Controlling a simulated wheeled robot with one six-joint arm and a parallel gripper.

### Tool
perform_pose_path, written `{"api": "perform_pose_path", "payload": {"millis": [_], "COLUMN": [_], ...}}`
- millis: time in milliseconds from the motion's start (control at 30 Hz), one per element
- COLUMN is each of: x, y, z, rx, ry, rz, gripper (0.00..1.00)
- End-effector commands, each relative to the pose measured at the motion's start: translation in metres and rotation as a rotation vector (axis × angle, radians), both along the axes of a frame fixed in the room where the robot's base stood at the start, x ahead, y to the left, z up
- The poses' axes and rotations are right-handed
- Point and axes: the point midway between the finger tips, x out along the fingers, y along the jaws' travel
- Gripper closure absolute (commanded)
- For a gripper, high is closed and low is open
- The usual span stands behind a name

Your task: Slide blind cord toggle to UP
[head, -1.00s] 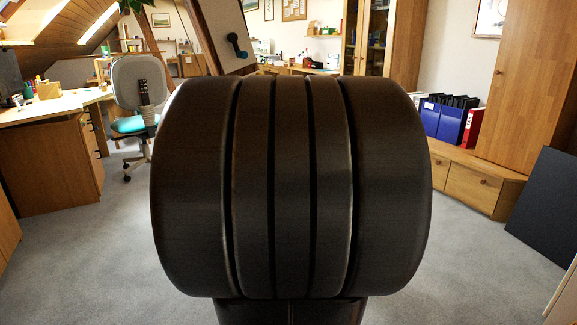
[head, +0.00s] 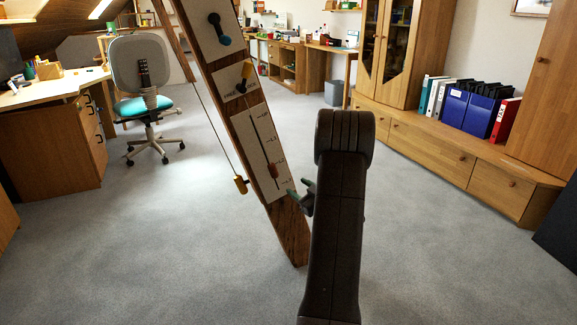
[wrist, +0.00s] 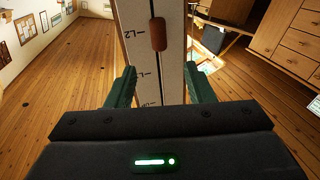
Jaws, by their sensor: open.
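A leaning timber brace (head: 292,232) carries a pale panel (head: 250,128) with a dark slot, tick marks and small labels. A red-brown sliding knob (head: 274,169) sits near the low end of the slot. In the wrist view the knob (wrist: 158,34) is beyond my fingertips, close to a mark that looks like "L2". In the head view my gripper (head: 298,193) is partly hidden by my arm.
A swivel chair (head: 143,90) and desk (head: 55,130) stand left, a low cabinet (head: 440,150) right. The carpet (head: 190,235) is clear in front.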

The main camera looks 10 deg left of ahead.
Motion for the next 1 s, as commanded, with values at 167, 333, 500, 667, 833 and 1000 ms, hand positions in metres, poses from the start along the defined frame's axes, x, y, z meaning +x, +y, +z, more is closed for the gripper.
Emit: {"api": "perform_pose_path", "payload": {"millis": [167,333,500,667,833,1000], "x": [0.005,0.017,0.04,0.062,0.08,0.09], "y": [0.007,0.023,0.051,0.076,0.097,0.108], "z": [-0.007,-0.008,-0.009,-0.009,-0.008,-0.007], "rx": [0.017,0.017,0.017,0.018,0.017,0.017], "ry": [-0.014,-0.016,-0.017,-0.016,-0.016,-0.015], "rz": [0.031,0.034,0.034,0.032,0.031,0.03], "gripper": [0.52,0.52,0.52,0.52,0.52,0.52]}}
